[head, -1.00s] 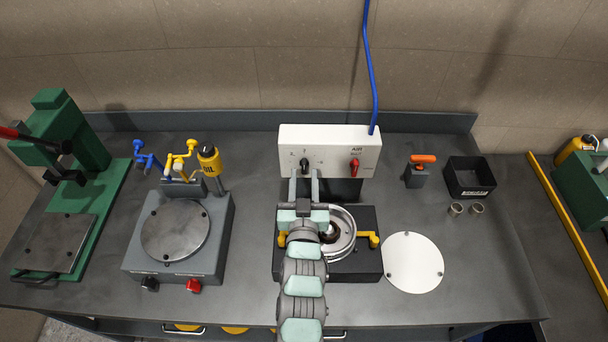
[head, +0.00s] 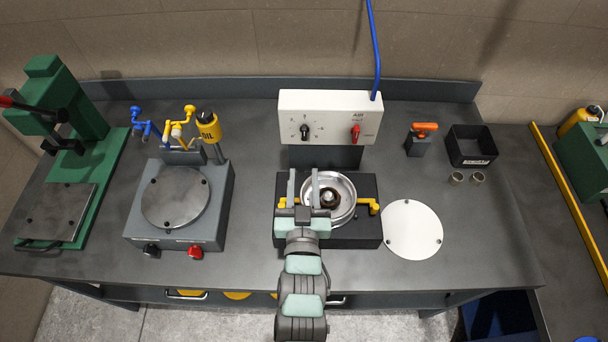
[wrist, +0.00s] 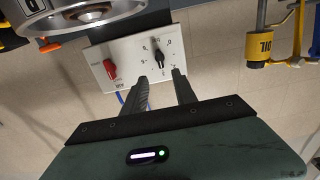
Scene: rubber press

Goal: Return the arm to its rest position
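My gripper (head: 302,186) hangs over the left part of the black press base in the head view, with my arm reaching in from the front edge. Its two grey fingers are apart, with nothing visible between them. In the wrist view the fingers (wrist: 158,90) are also spread and empty, and the white control box (wrist: 137,57) with a black knob and a red lever shows beyond them. In the head view the round metal chamber (head: 343,192) is just right of the fingers, partly hidden by them.
The white control box (head: 330,117) with a blue hose stands behind the press. A white disc (head: 412,229) lies to the right. A hot plate unit (head: 214,222), a yellow oil can (head: 208,128) and a green press (head: 100,175) are on the left. A black bin (head: 470,147) is at right.

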